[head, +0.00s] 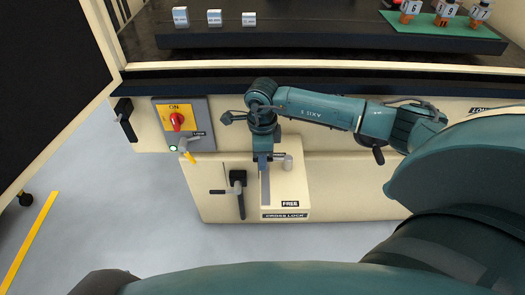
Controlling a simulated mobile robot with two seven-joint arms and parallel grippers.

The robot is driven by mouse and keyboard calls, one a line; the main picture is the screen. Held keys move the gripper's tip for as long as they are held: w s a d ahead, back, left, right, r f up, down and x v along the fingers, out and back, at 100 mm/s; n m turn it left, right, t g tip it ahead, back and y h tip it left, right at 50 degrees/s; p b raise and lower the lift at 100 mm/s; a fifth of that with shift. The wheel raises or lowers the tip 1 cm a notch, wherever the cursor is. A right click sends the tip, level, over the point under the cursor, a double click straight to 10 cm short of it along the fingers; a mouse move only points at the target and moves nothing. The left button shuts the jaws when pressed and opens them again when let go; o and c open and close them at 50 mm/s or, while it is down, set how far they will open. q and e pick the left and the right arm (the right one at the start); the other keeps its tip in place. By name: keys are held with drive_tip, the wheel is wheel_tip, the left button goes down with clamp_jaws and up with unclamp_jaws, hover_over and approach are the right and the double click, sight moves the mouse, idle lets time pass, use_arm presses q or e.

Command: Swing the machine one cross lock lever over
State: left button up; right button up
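The cross lock is a cream box (325,190) low on the front of the machine, with a "CROSS LOCK" label (285,216) and a "FREE" label (290,204). A short grey cylinder (288,162) stands at its far edge, beside a partly hidden label; I cannot tell whether it is part of the lever. A black handle (239,181) sits at the box's left side. My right gripper (264,172) points down over the box, left of the cylinder, with a grey strip below it. Its fingers are not clearly separable and contact is unclear. My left gripper is out of view.
Above is a dark machine bed (330,50) with white blocks and a green mat (432,27). Open floor (105,210) lies left.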

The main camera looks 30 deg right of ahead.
wheel_tip(320, 180, up, 6)
drive_tip(key=p, duration=0.4)
drive_tip(key=shift+r, duration=0.1)
idle(0.4)
